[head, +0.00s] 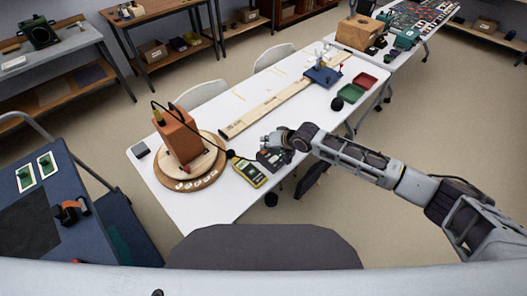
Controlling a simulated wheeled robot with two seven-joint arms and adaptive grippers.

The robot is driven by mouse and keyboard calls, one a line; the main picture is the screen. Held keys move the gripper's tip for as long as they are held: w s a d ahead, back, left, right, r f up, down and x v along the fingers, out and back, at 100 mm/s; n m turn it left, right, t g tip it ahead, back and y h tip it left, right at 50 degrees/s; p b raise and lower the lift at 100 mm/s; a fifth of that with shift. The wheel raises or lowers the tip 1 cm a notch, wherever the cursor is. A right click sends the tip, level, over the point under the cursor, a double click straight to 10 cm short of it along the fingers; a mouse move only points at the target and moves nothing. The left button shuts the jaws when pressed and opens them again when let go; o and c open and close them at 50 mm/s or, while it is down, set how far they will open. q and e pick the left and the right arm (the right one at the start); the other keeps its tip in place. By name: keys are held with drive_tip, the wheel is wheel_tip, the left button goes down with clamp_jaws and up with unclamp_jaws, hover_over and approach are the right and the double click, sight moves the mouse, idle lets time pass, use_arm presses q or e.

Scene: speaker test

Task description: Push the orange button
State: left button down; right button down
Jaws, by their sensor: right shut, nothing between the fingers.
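My right arm comes in from the right, and its gripper (268,141) is over the front edge of the white table (215,208). The gripper is shut and empty. A small dark device (269,160) lies just below it in the picture; I cannot tell if they touch. A yellow handheld meter (248,172) lies to the left of that device. An orange-brown speaker box (178,136) stands on a round wooden turntable (213,165) farther left. I cannot make out an orange button; it may be too small or hidden by the gripper. My left gripper is not in view.
A long wooden rail (280,96) runs along the table to a blue stand (322,76). Green (347,92) and red (364,81) trays and a black ball (337,104) lie at the right. White chairs (200,93) stand behind. A blue cart (40,215) is at left.

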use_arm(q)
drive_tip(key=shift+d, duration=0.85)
use_arm(e)
drive_tip(key=shift+f, duration=0.2)
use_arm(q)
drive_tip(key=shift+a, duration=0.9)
use_arm(e)
drive_tip(key=shift+f, duration=0.2)
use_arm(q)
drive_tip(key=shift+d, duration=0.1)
